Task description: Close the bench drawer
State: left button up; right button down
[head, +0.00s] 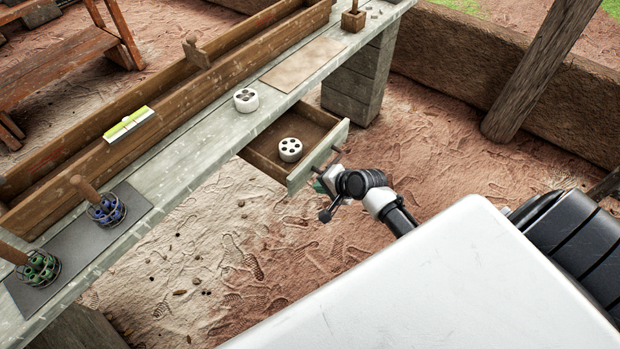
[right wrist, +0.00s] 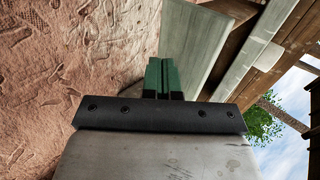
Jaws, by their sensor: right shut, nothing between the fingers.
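The bench drawer (head: 318,158) stands open, pulled out from the side of the long pale bench (head: 195,150). Its inside is brown wood, and a white round block with dark holes (head: 290,150) lies in it. My right gripper (head: 320,186) is at the outer side of the drawer's pale front, close to its lower part. In the right wrist view its green fingers (right wrist: 163,80) are together and empty, with the pale drawer front (right wrist: 193,45) right by their tips. I cannot tell whether they touch it. My left gripper is not in view.
On the bench are another white holed block (head: 246,101), a brown mat (head: 303,61), a dark mat (head: 75,238) with wire carriers of coloured pieces, and a wooden trough (head: 160,85). A stone bench support (head: 355,85) stands beyond the drawer. The earth floor before the bench is open.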

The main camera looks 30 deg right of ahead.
aim_at(303, 176)
jog(key=w, duration=0.1)
jog(key=w+a, duration=0.1)
jog(key=shift+w, duration=0.3)
jog(key=shift+w+a, duration=0.3)
jog(key=shift+w, duration=0.25)
jog(key=shift+w+a, duration=0.15)
jog(key=shift+w, duration=0.35)
jog(key=w+a, duration=0.1)
jog(key=w, duration=0.1)
jog(key=w+a+b, duration=0.1)
jog(key=w, duration=0.2)
jog(key=w+a+b, duration=0.1)
jog(key=w, duration=0.2)
jog(key=shift+a+f, duration=0.15)
jog(key=shift+a, duration=0.1)
jog(key=w+a+b, duration=0.1)
jog(key=w, duration=0.1)
jog(key=w+a+b, duration=0.1)
jog(key=w+b, duration=0.1)
jog(key=w, duration=0.1)
jog(key=w+a+b, duration=0.1)
jog(key=w, duration=0.1)
jog(key=shift+w+b, duration=0.15)
jog(key=shift+b, duration=0.2)
jog(key=shift+w+a+b, duration=0.2)
jog(key=shift+w+b, duration=0.15)
jog(key=shift+w, duration=0.2)
jog(key=shift+w+r, duration=0.1)
jog(key=shift+r, duration=0.25)
jog(key=shift+r, duration=0.1)
